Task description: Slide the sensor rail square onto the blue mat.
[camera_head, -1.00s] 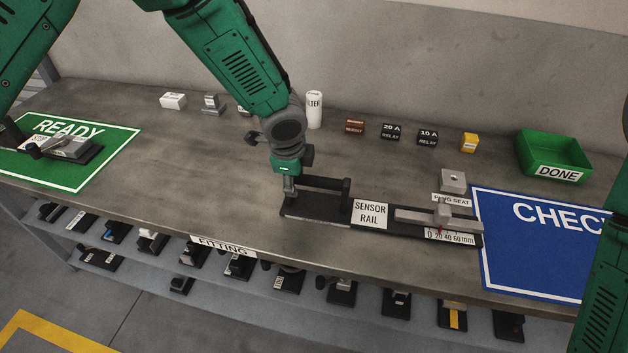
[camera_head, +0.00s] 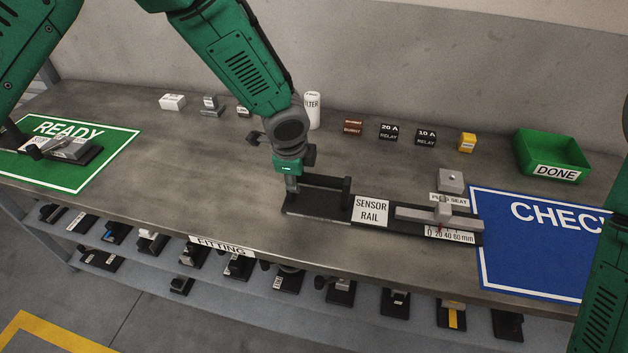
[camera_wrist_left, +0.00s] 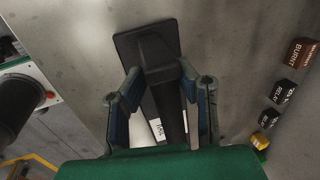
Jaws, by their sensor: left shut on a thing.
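The sensor rail (camera_head: 332,209), a long black bar with a white label, a handle and a grey slide over a scale, lies on the bench. Its right end meets the left edge of the blue mat (camera_head: 530,258) marked CHEC; most of the rail is on bare bench. The rail looks slightly skewed to that edge. My left gripper (camera_head: 291,188) is shut on the left end of the rail's handle. In the left wrist view, the fingers (camera_wrist_left: 160,78) straddle the dark handle above the rail's base (camera_wrist_left: 133,42). My right gripper is out of view.
A small grey block (camera_head: 452,181) with a seat label stands behind the rail's right end. A green DONE bin (camera_head: 556,172) stands behind the mat. Relays and small boxes line the back. The READY mat (camera_head: 120,141) holds another fixture. The bench's front edge is close to the rail.

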